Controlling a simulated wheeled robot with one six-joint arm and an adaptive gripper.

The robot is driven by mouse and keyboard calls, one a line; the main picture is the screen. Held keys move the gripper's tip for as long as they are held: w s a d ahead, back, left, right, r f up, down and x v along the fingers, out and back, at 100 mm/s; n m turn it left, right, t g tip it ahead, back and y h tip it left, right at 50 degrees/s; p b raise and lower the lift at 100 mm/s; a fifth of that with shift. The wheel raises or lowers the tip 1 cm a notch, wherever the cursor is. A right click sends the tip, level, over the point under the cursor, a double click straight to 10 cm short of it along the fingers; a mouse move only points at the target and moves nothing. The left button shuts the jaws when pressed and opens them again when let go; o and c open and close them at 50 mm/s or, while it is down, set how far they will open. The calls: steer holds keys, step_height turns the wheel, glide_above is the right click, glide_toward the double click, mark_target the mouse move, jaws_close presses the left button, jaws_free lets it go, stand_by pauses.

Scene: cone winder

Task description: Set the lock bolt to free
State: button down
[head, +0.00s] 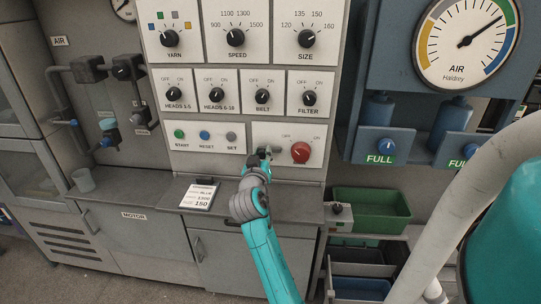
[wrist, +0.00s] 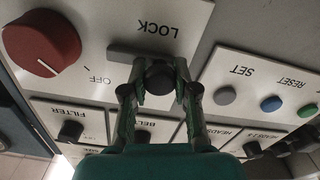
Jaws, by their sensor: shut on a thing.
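The lock bolt shows in the wrist view as a dark round knob (wrist: 160,78) on a grey bar, beside the word LOCK on a white panel (wrist: 185,38). The picture there is upside down. My gripper (wrist: 160,88) is shut on the knob, one finger on each side. In the head view my gripper (head: 262,154) reaches the lower white panel, just left of the red switch (head: 300,152), and hides most of the bolt. No free mark can be read, and I cannot tell which position the bolt is in.
The red switch also shows close beside my gripper in the wrist view (wrist: 42,42). START, RESET and SET buttons (head: 205,135) lie to the left. The BELT dial (head: 263,96) is above. A card (head: 199,196) lies on the ledge, and a green bin (head: 370,213) stands at lower right.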

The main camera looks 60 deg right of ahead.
steer(key=shift+w+a, duration=0.2)
steer(key=shift+w, duration=0.4)
steer(key=c, duration=0.9)
jaws_free()
steer(key=shift+w, duration=0.15)
steer(key=shift+o, duration=0.2)
steer(key=v, duration=1.2)
steer(key=shift+f, duration=0.1)
